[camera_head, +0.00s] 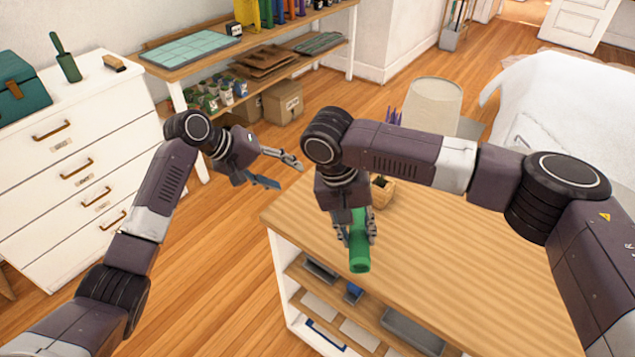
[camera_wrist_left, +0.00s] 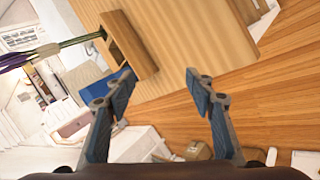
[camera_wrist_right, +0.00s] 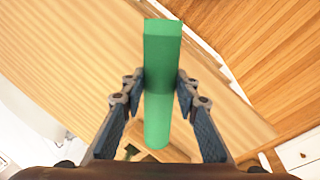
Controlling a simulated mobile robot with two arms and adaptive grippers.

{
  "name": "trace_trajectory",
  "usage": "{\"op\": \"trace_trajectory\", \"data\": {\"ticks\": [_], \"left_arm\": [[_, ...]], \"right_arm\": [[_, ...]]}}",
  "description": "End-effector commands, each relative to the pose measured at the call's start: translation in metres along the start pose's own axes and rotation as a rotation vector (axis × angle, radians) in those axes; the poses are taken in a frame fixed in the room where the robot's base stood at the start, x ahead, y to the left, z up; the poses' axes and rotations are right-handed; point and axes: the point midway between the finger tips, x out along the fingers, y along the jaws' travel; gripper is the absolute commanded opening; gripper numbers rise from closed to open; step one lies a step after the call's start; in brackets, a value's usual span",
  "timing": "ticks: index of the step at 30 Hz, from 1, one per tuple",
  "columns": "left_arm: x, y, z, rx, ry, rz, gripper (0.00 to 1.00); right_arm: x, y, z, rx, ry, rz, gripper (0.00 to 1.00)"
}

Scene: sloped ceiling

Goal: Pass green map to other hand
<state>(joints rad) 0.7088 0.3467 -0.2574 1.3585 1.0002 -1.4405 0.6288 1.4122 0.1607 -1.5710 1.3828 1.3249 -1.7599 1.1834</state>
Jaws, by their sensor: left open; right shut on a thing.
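The green map (camera_head: 359,252) is a rolled green tube, held out over the near left edge of the wooden-topped table (camera_head: 470,250). My right gripper (camera_head: 358,232) is shut on it, one finger on each side. The right wrist view shows the map (camera_wrist_right: 160,50) between those fingers, with an end sticking out beyond them. My left gripper (camera_head: 287,173) is open and empty, to the left of the right gripper and over the floor. In the left wrist view, nothing is between the left fingertips (camera_wrist_left: 163,82), and the map is not seen there.
A small wooden plant pot (camera_head: 382,192) and a lampshade (camera_head: 433,104) stand behind my right gripper. A white drawer unit (camera_head: 75,150) is at the left, a loaded shelf (camera_head: 190,65) at the back. Floor lies open between drawers and table.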

Motion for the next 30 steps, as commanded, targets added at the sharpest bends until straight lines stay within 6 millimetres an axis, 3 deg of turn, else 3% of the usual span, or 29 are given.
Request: {"op": "trace_trajectory", "data": {"ticks": [1,3,9,13,17,30], "left_arm": [[-0.003,0.022,0.016,0.031,-0.055,0.02,0.5],[-0.007,0.044,0.041,0.071,-0.139,0.038,0.5],[-0.021,0.081,0.094,0.162,-0.31,0.059,0.5],[-0.024,0.089,0.109,0.189,-0.357,0.062,0.5],[-0.015,0.09,0.116,0.193,-0.368,0.062,0.5],[0.059,0.092,0.143,0.19,-0.365,0.063,0.5]], "right_arm": [[0.0,0.0,0.0,0.0,0.0,0.0,0.06],[0.0,0.0,0.0,0.0,0.0,0.0,0.06],[0.0,0.0,0.0,0.0,0.0,0.0,0.06],[0.0,0.0,0.0,0.0,0.0,0.0,0.06],[0.0,0.0,0.0,0.0,0.0,0.0,0.06],[0.0,0.0,0.0,0.0,0.0,0.0,0.06]]}}
